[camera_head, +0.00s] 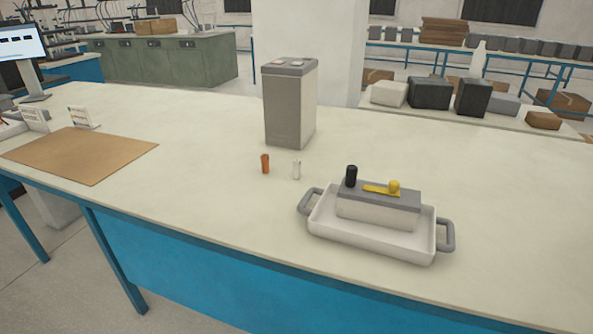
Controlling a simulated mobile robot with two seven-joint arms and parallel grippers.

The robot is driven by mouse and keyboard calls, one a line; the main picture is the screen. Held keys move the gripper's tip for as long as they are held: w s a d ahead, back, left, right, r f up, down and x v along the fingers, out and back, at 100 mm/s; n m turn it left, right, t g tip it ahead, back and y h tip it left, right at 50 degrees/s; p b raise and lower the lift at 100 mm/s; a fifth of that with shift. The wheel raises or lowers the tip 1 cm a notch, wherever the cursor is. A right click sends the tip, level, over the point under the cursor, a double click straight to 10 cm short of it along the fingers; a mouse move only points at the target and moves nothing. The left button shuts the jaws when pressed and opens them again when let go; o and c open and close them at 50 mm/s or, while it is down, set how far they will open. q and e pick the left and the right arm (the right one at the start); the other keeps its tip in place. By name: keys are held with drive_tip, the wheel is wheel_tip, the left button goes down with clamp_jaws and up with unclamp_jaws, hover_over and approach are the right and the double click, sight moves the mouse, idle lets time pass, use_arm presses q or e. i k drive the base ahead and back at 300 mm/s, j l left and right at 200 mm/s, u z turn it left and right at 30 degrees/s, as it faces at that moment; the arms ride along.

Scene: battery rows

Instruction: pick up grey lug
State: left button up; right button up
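A small light grey lug (296,170) stands upright on the white table, near its middle. A copper-coloured lug (265,164) stands just to its left, apart from it. A tall grey battery (290,105) stands behind both lugs. To the right, a white tray (320,223) with grey handles holds a low grey battery block (375,214). On the block are a black post (351,176) and a yellow flat piece with a knob (393,187). Neither of my grippers shows in the head view.
The white table top (190,210) is clear left and front of the lugs. A brown mat (80,154) lies at the left, with small white cards (84,118) behind it. A monitor (22,45) stands at the far left.

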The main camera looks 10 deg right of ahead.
sight(296, 162)
drive_tip(key=i+j+z, duration=0.1)
drive_tip(key=i+j, duration=0.15)
drive_tip(key=i+j+z, duration=0.1)
drive_tip(key=j, duration=0.35)
drive_tip(key=i+j+z, duration=0.1)
drive_tip(key=i+j, duration=0.2)
drive_tip(key=i+j+z, duration=0.1)
drive_tip(key=j, duration=0.35)
drive_tip(key=i, duration=0.1)
